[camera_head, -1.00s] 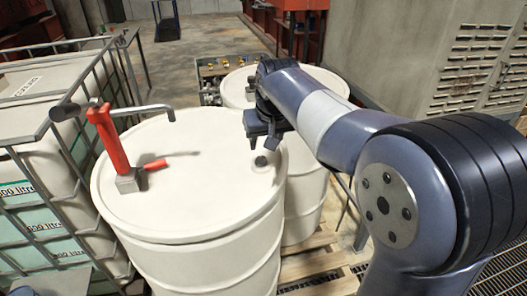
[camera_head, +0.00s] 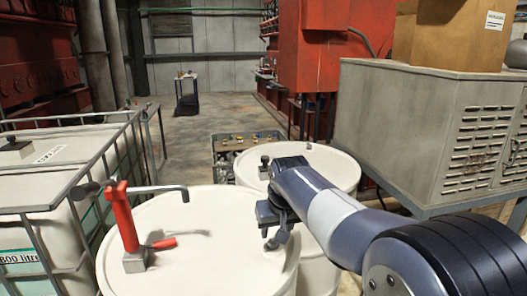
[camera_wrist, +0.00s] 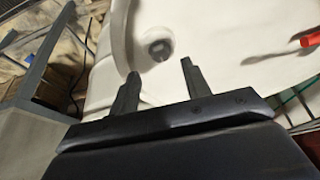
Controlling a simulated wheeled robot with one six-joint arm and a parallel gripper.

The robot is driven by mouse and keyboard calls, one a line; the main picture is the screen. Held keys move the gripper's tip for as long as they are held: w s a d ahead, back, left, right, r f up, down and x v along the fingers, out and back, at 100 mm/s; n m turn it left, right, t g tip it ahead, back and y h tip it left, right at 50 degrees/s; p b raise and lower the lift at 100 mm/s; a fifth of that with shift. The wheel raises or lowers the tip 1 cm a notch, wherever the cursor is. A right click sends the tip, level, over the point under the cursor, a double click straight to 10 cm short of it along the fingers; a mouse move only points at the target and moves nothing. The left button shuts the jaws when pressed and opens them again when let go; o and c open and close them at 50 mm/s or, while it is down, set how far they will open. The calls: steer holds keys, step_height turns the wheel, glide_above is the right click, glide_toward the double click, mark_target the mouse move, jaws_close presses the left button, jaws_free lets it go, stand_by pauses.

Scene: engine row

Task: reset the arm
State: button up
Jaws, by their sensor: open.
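My gripper (camera_head: 275,222) is over the right part of the near white drum's lid (camera_head: 215,262), its jaws apart and nothing between them. In the wrist view my gripper's two fingers (camera_wrist: 160,78) stand apart, with the drum lid and its round dark bung (camera_wrist: 160,46) beyond the tips. My arm reaches in from the lower right. A red hand pump (camera_head: 122,222) with a grey spout and a red handle stands on the left of the same lid.
A second white drum (camera_head: 318,165) stands behind the near one. A caged white tank (camera_head: 70,165) is at left. A grey vented cabinet (camera_head: 400,125) carrying a cardboard box (camera_head: 450,35) is at right. Open floor (camera_head: 205,128) lies beyond.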

mark_target(273, 243)
steer(key=x, duration=0.6)
steer(key=shift+p, duration=0.3)
steer(key=shift+a+m+h, duration=0.1)
steer(key=shift+m+h, duration=0.2)
steer(key=shift+m, duration=0.3)
steer(key=shift+r, duration=0.1)
steer(key=shift+n, duration=0.3)
